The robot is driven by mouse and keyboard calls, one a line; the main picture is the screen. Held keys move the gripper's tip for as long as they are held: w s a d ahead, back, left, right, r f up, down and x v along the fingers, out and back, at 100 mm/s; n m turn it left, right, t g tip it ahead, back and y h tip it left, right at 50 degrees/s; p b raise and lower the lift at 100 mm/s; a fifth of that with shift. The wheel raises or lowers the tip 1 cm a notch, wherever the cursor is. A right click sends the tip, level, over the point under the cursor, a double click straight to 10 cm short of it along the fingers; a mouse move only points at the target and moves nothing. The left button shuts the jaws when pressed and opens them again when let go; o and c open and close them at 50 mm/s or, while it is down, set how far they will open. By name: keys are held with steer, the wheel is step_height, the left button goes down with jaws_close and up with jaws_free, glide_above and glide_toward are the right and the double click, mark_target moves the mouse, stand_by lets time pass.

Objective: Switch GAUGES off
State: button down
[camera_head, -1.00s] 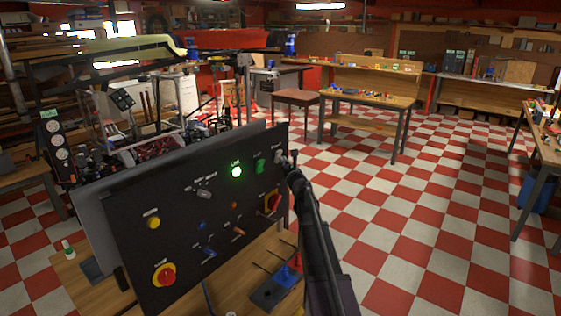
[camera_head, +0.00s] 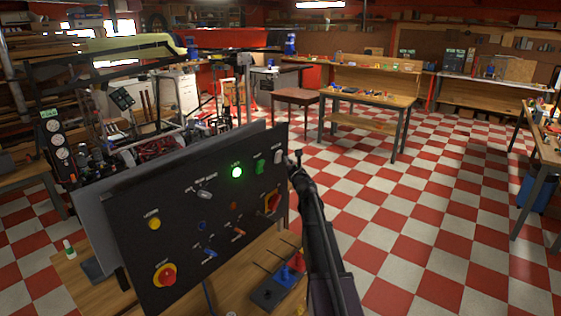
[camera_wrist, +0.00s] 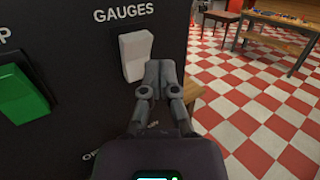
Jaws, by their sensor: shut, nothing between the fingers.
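The GAUGES switch (camera_wrist: 137,54) is a white rocker in a black frame, under its white label on the black panel. It also shows small near the panel's top right corner in the head view (camera_head: 278,157). My gripper (camera_wrist: 160,66) is shut and empty, its fingertips just right of and below the rocker in the wrist view. They overlap its lower right edge in the picture; I cannot tell whether they touch it. In the head view, my gripper (camera_head: 296,158) is at the panel's right edge.
A green rocker (camera_wrist: 22,94) sits left of the GAUGES switch. The black panel (camera_head: 130,215) also carries a lit green lamp (camera_head: 236,172), toggles and a red knob (camera_head: 165,275). Levers (camera_head: 285,270) stand on the wooden bench below. Open checkered floor lies to the right.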

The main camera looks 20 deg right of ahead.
steer(key=s, duration=0.1)
steer(key=s+d+r+p, duration=0.1)
steer(key=s+d+r, duration=0.1)
steer(key=shift+s+p, duration=0.3)
steer(key=shift+p, duration=0.1)
steer(key=shift+a+m, duration=0.1)
steer(key=shift+m, duration=0.2)
stand_by(0.3)
steer(key=s+a+f+m+g+h+b, duration=0.1)
steer(key=s+a+f+m+g+h, duration=0.1)
steer(key=s+a+f+m+g, duration=0.8)
steer(key=s+a+f+m+g+h, duration=0.1)
steer(key=s+a+f+m+h, duration=0.3)
steer(key=m, duration=1.2)
steer(key=s+a+f+m+g+y, duration=0.3)
steer(key=s+a+f+m+g, duration=0.1)
steer(key=s+a, duration=0.4)
steer(key=s+a+f+m+g+y+b, duration=0.1)
steer(key=s+a+f+m+g+y, duration=0.3)
steer(key=s+a, duration=0.4)
steer(key=s+f+m, duration=0.1)
steer(key=s, duration=0.3)
steer(key=shift+s+f+g, duration=0.15)
steer(key=shift+s+g, duration=0.15)
